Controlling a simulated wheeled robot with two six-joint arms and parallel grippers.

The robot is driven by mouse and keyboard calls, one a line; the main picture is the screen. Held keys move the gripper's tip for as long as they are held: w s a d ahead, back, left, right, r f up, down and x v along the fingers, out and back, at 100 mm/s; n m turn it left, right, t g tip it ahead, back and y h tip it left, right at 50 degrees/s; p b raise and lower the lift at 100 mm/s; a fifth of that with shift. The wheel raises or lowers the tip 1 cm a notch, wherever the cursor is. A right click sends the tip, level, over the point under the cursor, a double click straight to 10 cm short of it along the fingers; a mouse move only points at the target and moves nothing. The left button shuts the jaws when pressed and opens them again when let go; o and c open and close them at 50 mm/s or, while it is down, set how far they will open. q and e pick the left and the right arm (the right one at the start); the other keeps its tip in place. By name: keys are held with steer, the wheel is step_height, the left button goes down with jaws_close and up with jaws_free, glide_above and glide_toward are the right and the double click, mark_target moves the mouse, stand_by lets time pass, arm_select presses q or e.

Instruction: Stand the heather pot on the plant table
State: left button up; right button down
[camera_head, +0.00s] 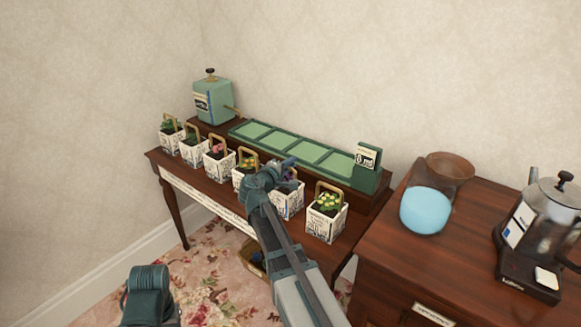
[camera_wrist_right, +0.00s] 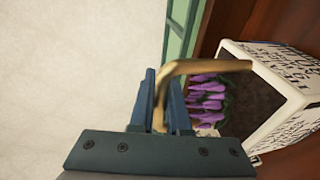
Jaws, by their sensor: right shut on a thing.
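The heather pot (camera_head: 291,207) is a white printed square pot with a gold handle, in the row on the dark wooden plant table (camera_head: 163,159). Purple flowers and dark soil show in the right wrist view of the pot (camera_wrist_right: 283,118). My right gripper (camera_head: 286,168) is over it, and its blue fingers (camera_wrist_right: 163,97) are shut on the gold handle (camera_wrist_right: 190,67). The arm hides part of the pot in the head view, and I cannot tell whether its base touches the table. Part of my left arm shows at the bottom left; its gripper is not in view.
A pot with yellow flowers (camera_head: 325,219) stands close on the right, and several similar pots stand on the left. A green tray (camera_head: 290,146) and a green box (camera_head: 213,102) are behind. A wooden cabinet (camera_head: 455,235) with a blue-filled glass vessel (camera_head: 426,210) is at right.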

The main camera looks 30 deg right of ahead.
steer(key=shift+f, duration=0.15)
steer(key=c, duration=0.9)
jaws_free()
steer(key=shift+s+a+r, duration=0.15)
steer(key=shift+a+r, duration=0.05)
steer(key=shift+r, duration=0.05)
steer(key=p+v, duration=0.2)
steer(key=v, duration=0.9)
steer(key=shift+s+a, duration=0.2)
steer(key=shift+a, duration=0.05)
steer(key=shift+f, duration=0.1)
